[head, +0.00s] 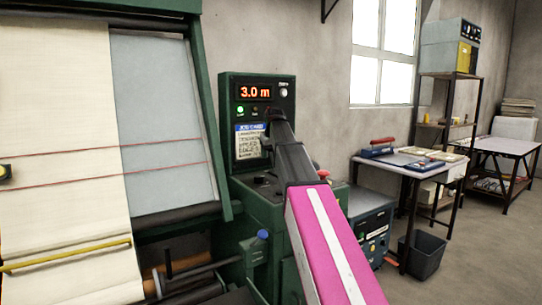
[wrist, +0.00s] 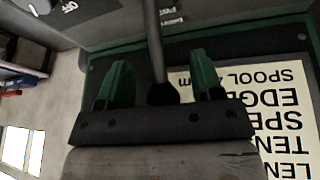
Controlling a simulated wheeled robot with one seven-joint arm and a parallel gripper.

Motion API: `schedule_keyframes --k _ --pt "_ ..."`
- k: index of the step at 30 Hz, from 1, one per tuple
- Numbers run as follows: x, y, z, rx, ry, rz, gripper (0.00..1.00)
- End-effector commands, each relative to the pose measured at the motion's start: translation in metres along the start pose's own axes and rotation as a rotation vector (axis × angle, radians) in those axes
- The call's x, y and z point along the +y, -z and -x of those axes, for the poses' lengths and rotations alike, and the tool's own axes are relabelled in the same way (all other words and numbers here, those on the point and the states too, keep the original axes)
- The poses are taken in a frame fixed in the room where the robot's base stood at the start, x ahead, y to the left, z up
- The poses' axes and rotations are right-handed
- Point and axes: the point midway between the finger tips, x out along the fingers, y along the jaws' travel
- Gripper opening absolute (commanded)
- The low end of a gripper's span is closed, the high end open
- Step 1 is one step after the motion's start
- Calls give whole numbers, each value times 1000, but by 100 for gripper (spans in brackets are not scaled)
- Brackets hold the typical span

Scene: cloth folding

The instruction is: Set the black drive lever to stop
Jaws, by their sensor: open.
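The black drive lever (wrist: 154,45) shows in the wrist view as a dark rod with a round black end. It runs down between the two green fingers of my gripper (wrist: 162,78). The fingers are open, with a visible gap on each side of the rod. The small white labels (wrist: 170,14) beside the lever are too blurred to read. In the head view my gripper (head: 274,117) is in front of the green control panel (head: 228,105), below its display, and the arm hides the lever there.
The panel's display (head: 255,92) reads 3.0 m, and a green lamp (head: 240,109) is lit. A job card (head: 249,143) is beside my gripper. Cream cloth (head: 60,130) hangs on the machine at left. A table (head: 405,164) and a bin (head: 424,255) stand at right.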

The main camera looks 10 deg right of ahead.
Motion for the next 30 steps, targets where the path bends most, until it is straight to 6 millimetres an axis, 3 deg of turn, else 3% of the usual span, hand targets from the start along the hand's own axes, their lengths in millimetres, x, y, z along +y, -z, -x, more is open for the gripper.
schedule_keyframes --k 12,13,14,18,25,30 --pt "0 0 -9 0 0 0 60" --pt "0 0 -9 0 0 0 57" --pt "0 0 -9 0 0 0 47" --pt "0 0 -8 0 0 0 2" --pt "1 -7 -5 42 6 -6 0" --pt "3 -24 6 192 26 -29 0"
